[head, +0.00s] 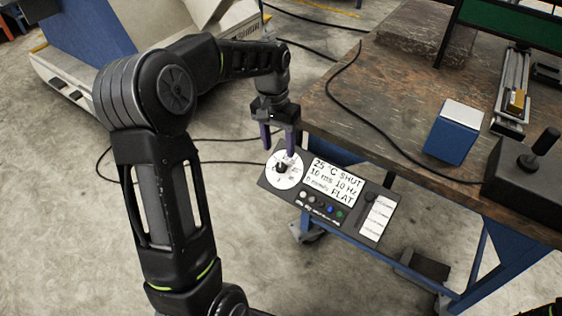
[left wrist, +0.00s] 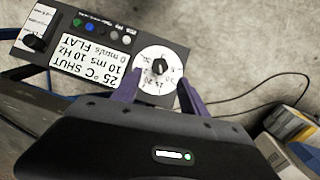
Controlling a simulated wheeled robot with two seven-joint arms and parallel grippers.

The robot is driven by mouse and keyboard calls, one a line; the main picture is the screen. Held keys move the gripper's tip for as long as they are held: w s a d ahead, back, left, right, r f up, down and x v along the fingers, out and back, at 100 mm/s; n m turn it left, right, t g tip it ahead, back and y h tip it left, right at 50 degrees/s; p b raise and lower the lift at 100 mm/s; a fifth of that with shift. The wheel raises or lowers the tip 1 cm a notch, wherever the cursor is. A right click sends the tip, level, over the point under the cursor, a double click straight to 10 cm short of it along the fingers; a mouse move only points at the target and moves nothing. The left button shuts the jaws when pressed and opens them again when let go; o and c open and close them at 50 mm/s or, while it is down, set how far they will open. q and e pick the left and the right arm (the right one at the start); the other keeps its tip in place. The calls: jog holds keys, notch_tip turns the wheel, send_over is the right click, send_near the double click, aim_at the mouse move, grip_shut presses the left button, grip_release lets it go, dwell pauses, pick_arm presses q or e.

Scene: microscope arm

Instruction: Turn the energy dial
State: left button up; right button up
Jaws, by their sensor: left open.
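The energy dial (head: 284,170) is a white round plate with printed numbers and a black knob in its middle, at the left end of a dark control panel (head: 268,180). It also shows in the left wrist view (left wrist: 157,75), where its black knob (left wrist: 159,66) is in plain sight. My left gripper (head: 278,146) has purple fingers and is open just above the dial. In the left wrist view the two fingertips (left wrist: 157,88) stand apart on either side of the dial's near edge, with nothing between them. I cannot tell whether they touch the plate. My right gripper is not in view.
The panel has a display (head: 333,183), several small buttons (head: 321,207) and a slider (head: 376,217). It sits at the front of a worn workbench (head: 400,85). A blue-white box (head: 454,132) and a joystick box (head: 520,170) stand on the bench. A black cable crosses the bench.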

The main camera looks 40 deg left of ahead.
aim_at(281, 165)
pick_arm(q)
jog(key=f, duration=0.6)
jog(key=shift+d+f, duration=0.3)
jog(key=shift+f, duration=0.1)
jog(key=shift+c, duration=0.4)
grip_shut()
